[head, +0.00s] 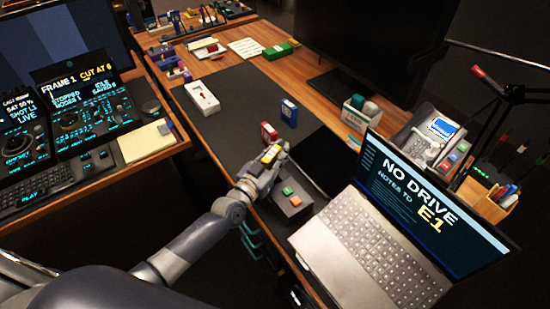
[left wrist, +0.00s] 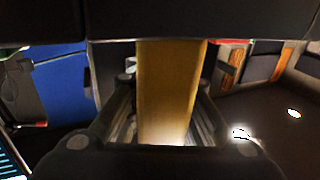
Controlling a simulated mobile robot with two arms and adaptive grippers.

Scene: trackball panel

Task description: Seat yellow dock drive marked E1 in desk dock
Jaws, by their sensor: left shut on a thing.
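The yellow drive (head: 270,154) is in my left gripper (head: 265,163), above the dark desk mat in the head view. In the left wrist view the yellow drive (left wrist: 168,92) stands between the two fingers of my left gripper (left wrist: 168,135), which are shut on it. Its E1 mark is not readable. A dark box (head: 297,212) with a green and a red block on top lies just below and right of the gripper, beside the laptop; it looks like the desk dock. Its slots are not clear. The drive appears apart from it. My right gripper is not in view.
A red drive-like block (head: 268,133) stands close behind the gripper, and a blue one (head: 289,112) farther back. The open laptop (head: 372,258) reads "NO DRIVE" and "E1". A white switch box (head: 203,97) lies on the mat (head: 240,95), which has free room.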

